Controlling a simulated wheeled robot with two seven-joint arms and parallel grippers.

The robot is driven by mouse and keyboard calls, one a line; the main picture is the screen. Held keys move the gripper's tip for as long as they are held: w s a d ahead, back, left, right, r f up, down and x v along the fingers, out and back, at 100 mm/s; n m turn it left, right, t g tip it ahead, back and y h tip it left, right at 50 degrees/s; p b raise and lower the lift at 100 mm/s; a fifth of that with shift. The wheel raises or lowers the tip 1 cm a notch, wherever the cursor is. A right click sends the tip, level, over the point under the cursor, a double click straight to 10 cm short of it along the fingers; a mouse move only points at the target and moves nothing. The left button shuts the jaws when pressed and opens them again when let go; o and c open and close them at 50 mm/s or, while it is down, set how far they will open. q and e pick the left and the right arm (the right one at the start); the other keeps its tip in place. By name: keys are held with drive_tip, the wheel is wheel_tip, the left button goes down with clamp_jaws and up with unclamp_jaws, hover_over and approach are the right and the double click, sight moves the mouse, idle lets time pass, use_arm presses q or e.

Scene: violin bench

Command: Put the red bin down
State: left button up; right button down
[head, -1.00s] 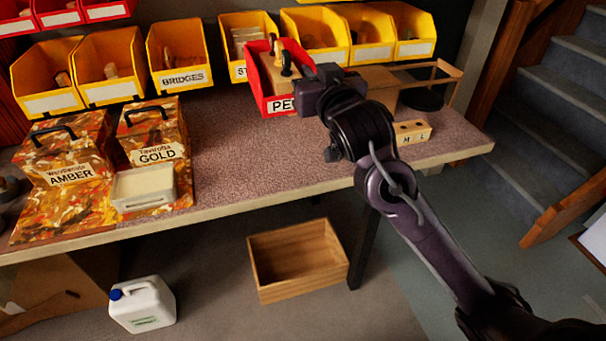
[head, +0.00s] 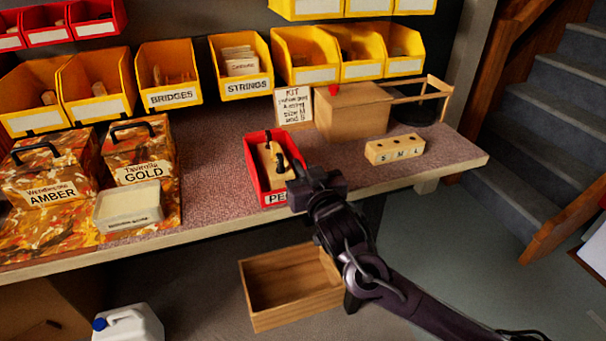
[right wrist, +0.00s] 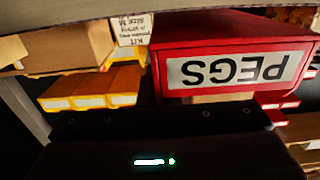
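The red bin (head: 251,176), labelled PEGS, is upright at the front of the bench (head: 215,195), holding a light wooden piece and dark pegs. Whether its base touches the bench top or is slightly above it I cannot tell. My right gripper (head: 294,184) is at the bin's front right corner and appears shut on it; the fingertips are hidden. In the right wrist view the red bin (right wrist: 172,70) is close, its PEGS label upside down. My left gripper is out of view.
To the right are a wooden box (head: 352,115), a kit card (head: 294,107) and a block marked S M L (head: 394,149). Amber (head: 48,190) and gold (head: 140,168) cases stand left. Yellow bins (head: 243,68) line the back. Bench top is clear left of the red bin.

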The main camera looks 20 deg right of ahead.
drive_tip(key=shift+f, duration=0.55)
drive_tip(key=shift+f, duration=0.15)
drive_tip(key=c, duration=1.6)
unclamp_jaws()
drive_tip(key=shift+c, duration=0.2)
